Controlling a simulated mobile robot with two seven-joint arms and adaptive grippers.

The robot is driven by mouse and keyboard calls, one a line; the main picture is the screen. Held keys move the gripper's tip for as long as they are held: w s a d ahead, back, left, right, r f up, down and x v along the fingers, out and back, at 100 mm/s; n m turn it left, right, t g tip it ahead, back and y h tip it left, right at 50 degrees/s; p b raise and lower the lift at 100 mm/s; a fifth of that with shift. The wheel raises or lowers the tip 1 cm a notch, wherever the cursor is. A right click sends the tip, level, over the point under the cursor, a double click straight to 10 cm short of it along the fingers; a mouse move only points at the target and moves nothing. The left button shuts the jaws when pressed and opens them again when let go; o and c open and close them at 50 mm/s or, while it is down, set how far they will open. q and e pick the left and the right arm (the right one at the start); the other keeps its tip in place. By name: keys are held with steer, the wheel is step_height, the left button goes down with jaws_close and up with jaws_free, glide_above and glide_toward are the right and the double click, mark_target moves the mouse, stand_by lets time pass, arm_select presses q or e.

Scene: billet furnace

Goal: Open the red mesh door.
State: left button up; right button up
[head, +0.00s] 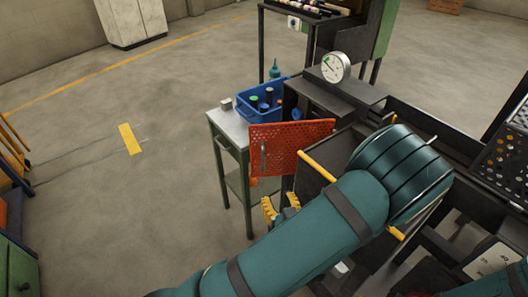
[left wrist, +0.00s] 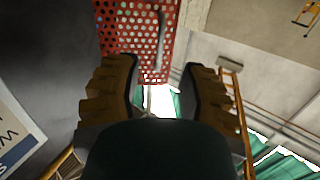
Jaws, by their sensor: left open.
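The red mesh door (head: 287,138) is a perforated panel with a vertical grey bar handle (head: 263,156) near its left edge. It stands upright in front of the dark furnace body; I cannot tell how far it is swung. My left gripper (head: 281,204), with yellow ribbed fingers, is open and empty below the door in the head view, partly hidden by my teal arm. In the left wrist view the spread fingers (left wrist: 160,78) frame the door's lower edge, and the door (left wrist: 128,32) and its handle (left wrist: 161,42) lie beyond the tips, apart from them. My right gripper is out of sight.
A small metal table (head: 229,128) holding a blue bin (head: 262,112) of bottles stands behind and left of the door. A dial gauge (head: 335,67) sits on the dark equipment. A yellow bar (head: 317,166) is close to my left arm.

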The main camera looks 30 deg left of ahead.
mark_target(264, 163)
arm_select(q)
steer(key=shift+n+y, duration=0.5)
steer(key=shift+n, duration=0.1)
steer(key=x, duration=0.4)
steer(key=r+x, duration=0.1)
steer(key=x, duration=0.8)
steer(key=shift+w+a+r, duration=0.15)
steer(key=shift+w+r, duration=0.1)
steer(key=shift+r, duration=0.1)
jaws_close()
